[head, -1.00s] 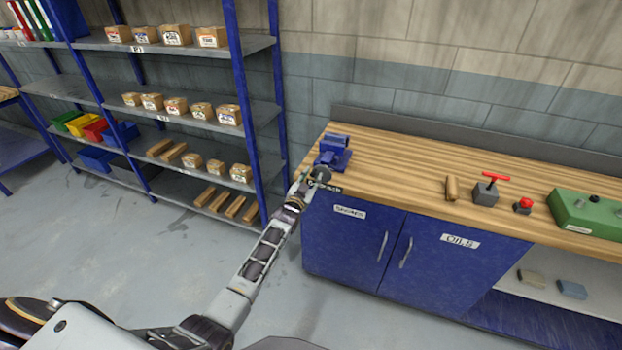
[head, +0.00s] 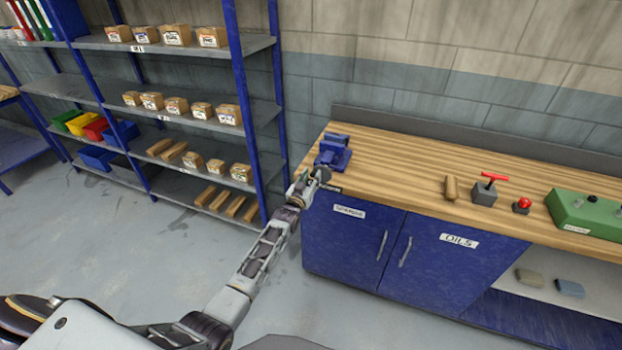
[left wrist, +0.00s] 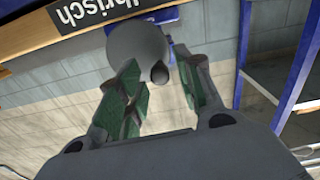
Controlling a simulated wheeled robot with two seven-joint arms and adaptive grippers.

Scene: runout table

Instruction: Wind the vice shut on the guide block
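The blue vice (head: 333,150) stands on the left front corner of the wooden bench. My left gripper (head: 319,176) is at the vice's near side, by the bench's front edge. In the left wrist view its two green-padded fingers (left wrist: 165,90) are spread apart. A rounded grey part (left wrist: 140,42) with a dark knob, seemingly the vice's screw end or handle, shows at and beyond the fingertips; I cannot tell whether they touch it. The guide block cannot be made out in the vice jaws. My right gripper is not in view.
Right along the bench (head: 420,170) lie a wooden piece (head: 451,188), a grey block with a red T-handle (head: 485,193), a red button (head: 523,205) and a green box (head: 590,215). A blue shelving rack (head: 240,90) stands left. The bench middle is clear.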

